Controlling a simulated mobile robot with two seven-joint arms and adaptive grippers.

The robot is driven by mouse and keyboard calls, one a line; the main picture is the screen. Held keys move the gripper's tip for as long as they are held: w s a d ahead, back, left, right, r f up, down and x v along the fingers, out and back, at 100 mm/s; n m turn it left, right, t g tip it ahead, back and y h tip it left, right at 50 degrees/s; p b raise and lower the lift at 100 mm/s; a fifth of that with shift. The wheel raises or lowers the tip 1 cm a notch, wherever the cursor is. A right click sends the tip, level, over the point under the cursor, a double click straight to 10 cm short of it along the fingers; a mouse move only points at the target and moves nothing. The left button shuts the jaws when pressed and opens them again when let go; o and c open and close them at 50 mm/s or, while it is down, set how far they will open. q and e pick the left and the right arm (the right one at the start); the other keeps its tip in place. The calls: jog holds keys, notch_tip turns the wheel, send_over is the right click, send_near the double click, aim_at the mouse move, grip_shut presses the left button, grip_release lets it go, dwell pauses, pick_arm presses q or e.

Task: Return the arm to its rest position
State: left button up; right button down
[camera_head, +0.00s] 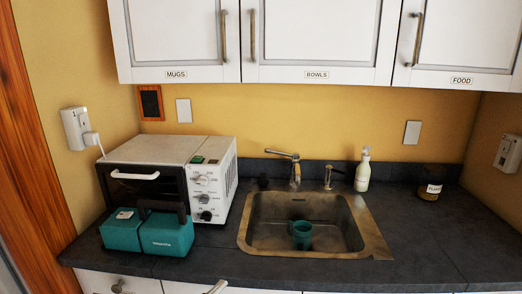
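Neither of my arms nor grippers shows in the head view. A teal mug (301,236) stands in the metal sink (262,238) in the middle of the counter. The counter (420,245) is dark grey.
A white toaster oven (209,183) stands at the left, with a teal box-shaped item (166,234) in front of it. A tap (295,172), a soap bottle (363,172) and a dark jar (431,185) stand at the back. White cabinets (300,40) hang above.

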pick_arm(q)
jog(key=s+a+f+n+g+y, duration=0.2)
jog(key=s+a+f+n+y, duration=0.2)
jog(key=s+a+f+n, duration=0.2)
jog(key=s+a+f+n+g+y, duration=0.3)
jog(key=s+a+f+n+y, duration=0.2)
jog(key=s+f+n, duration=0.5)
jog(key=s+a+f, duration=0.1)
jog(key=s+f, duration=0.3)
jog(key=f, duration=0.3)
jog(key=shift+a+f+y, duration=0.2)
jog(key=shift+a+y, duration=0.1)
